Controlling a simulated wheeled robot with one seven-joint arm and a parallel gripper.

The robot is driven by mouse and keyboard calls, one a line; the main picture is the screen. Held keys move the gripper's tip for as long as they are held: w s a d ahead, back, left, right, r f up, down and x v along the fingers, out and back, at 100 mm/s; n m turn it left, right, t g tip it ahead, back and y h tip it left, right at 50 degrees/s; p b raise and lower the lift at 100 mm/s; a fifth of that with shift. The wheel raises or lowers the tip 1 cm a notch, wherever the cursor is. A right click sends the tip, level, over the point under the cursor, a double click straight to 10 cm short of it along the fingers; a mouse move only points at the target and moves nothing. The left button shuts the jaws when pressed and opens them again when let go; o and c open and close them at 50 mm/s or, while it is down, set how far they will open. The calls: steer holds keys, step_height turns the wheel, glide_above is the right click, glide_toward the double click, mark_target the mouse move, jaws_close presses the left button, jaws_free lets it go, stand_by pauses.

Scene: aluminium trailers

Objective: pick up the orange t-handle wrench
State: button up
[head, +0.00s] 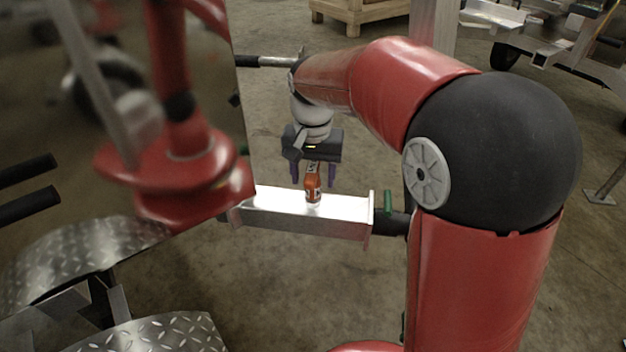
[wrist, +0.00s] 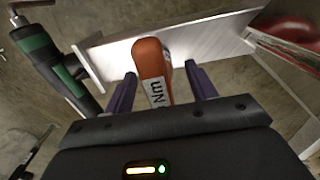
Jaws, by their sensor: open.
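The orange t-handle wrench (head: 312,184) stands upright on the bright aluminium beam (head: 275,203) in the head view. In the wrist view its orange body (wrist: 150,58) carries a white label reading "Nm"; its crossbar cannot be made out. My gripper (head: 313,182) points down over the beam and is open. In the wrist view, the purple fingers of my gripper (wrist: 160,69) are on either side of the wrench, with a gap visible on each side.
A green-and-black handled tool (wrist: 42,50) is beside the beam's end in the wrist view; its green part (head: 388,202) shows right of the beam in the head view. A large dark panel (head: 200,100) stands close on the left. Concrete floor lies around the beam.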

jaws_close()
steer(key=shift+r, duration=0.15)
stand_by(0.4)
